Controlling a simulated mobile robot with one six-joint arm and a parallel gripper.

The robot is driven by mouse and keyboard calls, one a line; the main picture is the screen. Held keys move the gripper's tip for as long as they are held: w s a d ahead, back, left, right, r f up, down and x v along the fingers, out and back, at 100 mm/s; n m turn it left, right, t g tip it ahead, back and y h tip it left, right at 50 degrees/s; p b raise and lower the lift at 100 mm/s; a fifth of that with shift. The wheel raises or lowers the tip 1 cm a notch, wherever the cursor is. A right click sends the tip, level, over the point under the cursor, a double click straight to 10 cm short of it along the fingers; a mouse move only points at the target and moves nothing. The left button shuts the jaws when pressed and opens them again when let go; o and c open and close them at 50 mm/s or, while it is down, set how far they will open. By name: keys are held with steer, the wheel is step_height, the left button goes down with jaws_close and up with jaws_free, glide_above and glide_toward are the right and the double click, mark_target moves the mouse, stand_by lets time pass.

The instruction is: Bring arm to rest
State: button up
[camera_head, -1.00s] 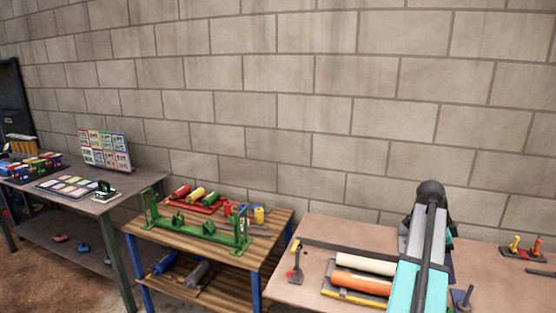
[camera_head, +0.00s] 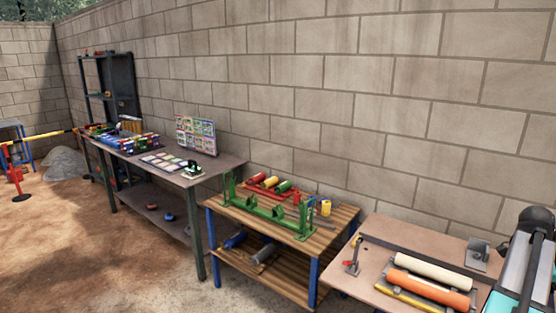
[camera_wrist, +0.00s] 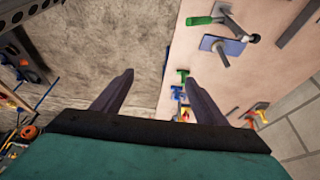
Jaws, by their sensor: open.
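My arm shows at the right edge of the head view, a teal and dark link over the right-hand table (camera_head: 400,232); the gripper itself is not seen there. In the wrist view my gripper (camera_wrist: 158,88) is open, with two dark fingers spread apart and nothing between them. Below the fingers lie the ground (camera_wrist: 125,35) and the edge of a pale tabletop (camera_wrist: 195,65). A green-handled tool (camera_wrist: 205,20) and a blue plate with a tool on it (camera_wrist: 222,46) lie on that tabletop, clear of the fingers.
The right-hand table bears an orange roller (camera_head: 430,288) and a cream roller (camera_head: 432,270). A wooden bench (camera_head: 338,222) with a green frame (camera_head: 265,211) stands left of it. A long grey table (camera_head: 215,170) and dark shelf (camera_head: 118,85) stand further left. Open dirt ground (camera_head: 60,240) lies in front.

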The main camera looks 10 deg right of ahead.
steer(key=w+a+f+n+b, duration=0.3)
steer(key=w+a+f+n, duration=0.1)
steer(key=w+a+f, duration=0.95)
steer(key=w+a+f+n+g+y+b, duration=0.1)
steer(key=w+a+f+n, duration=0.15)
steer(key=a+f, duration=0.65)
steer(key=w+a+f+n+b, duration=0.2)
steer(key=w+a+f, duration=0.1)
steer(key=a+f, duration=0.65)
steer(key=s+a+f+n+g+b, duration=0.1)
steer(key=s+a+f+n, duration=0.2)
steer(key=a+f, duration=0.6)
steer(key=s+a+f+n+b, duration=0.1)
steer(key=s+a+f+n, duration=0.2)
steer(key=a+f, duration=0.6)
steer(key=s+a+f+n+y+b, duration=0.1)
steer(key=s+a+f+n+b, duration=0.1)
steer(key=s+a+f+n, duration=0.9)
steer(key=shift+s+a+f+n+y, duration=0.25)
steer(key=shift+s+a+n+y, duration=0.15)
steer(key=shift+s+a+n, duration=0.9)
